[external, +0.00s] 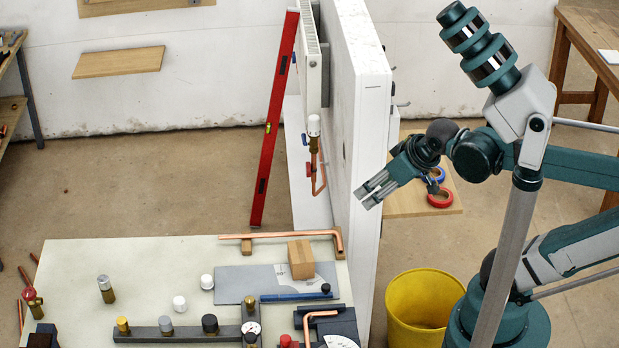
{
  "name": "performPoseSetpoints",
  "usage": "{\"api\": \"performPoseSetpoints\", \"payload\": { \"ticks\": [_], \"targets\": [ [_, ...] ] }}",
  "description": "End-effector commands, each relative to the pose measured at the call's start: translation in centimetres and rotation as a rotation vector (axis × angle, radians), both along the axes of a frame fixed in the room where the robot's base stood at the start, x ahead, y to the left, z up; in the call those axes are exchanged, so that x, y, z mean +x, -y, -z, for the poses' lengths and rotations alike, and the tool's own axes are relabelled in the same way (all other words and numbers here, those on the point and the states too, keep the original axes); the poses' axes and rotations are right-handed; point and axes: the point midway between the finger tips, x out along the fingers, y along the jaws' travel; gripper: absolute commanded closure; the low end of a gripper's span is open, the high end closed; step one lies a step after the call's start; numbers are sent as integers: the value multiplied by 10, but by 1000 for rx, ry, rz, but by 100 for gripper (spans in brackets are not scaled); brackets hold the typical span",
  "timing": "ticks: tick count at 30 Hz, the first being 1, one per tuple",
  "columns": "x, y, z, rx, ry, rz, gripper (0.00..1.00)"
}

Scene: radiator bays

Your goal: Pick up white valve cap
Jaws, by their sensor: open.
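Several white caps are in view, and I cannot tell which is the white valve cap. One white cap (179,303) stands on the pale bench top (130,260). Another white cap (207,282) stands by the left edge of a grey plate. A white cap (314,125) also tops the brass valve below the radiator. My gripper (366,197) is open and empty, raised beside the right face of the white wall panel. It is well apart from all the caps, with the panel between it and the radiator valve.
The tall white panel (365,130) stands as an obstacle at the bench's right side. A red level (272,130) leans by the radiator. A wooden block (301,259), copper pipe (285,237) and dark bar (175,333) with several caps crowd the bench. A yellow bucket (425,300) stands right.

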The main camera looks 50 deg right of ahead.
Motion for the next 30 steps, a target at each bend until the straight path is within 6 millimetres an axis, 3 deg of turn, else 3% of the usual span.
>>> {"api": "performPoseSetpoints", "payload": {
  "ticks": [16, 30],
  "targets": [
    [5, -3, -2, -7, -8, -16, 60],
    [55, -30, -16, -63, -77, -159, 60]
  ]
}}
